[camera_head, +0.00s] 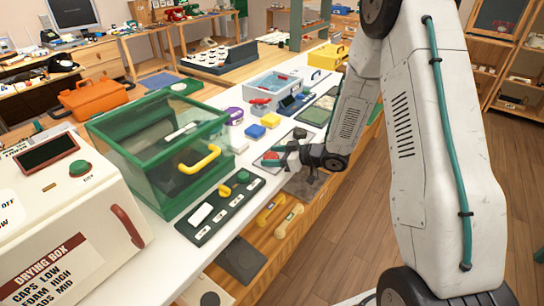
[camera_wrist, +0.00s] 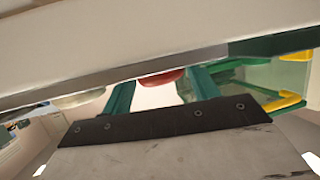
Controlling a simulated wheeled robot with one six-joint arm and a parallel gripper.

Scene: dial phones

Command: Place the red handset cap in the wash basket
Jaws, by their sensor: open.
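A small red piece, which looks like the red handset cap (camera_head: 270,159), sits on a grey mat on the white counter, beside my gripper (camera_head: 284,149). My gripper is open and low over the counter's front edge. In the wrist view the red cap (camera_wrist: 161,77) shows between the two green fingers (camera_wrist: 160,90), partly cut off by a pale slab edge; whether a finger touches it I cannot tell. A light blue open bin (camera_head: 258,93) with red pieces in it stands farther back on the counter; it may be the wash basket.
A green-framed glass case (camera_head: 150,130) with a yellow handle (camera_head: 200,160) stands left of my gripper. A dark panel (camera_head: 222,207) lies in front of it. Blue and yellow blocks (camera_head: 262,126) lie behind my gripper. A cream drying box (camera_head: 70,220) stands at the left front.

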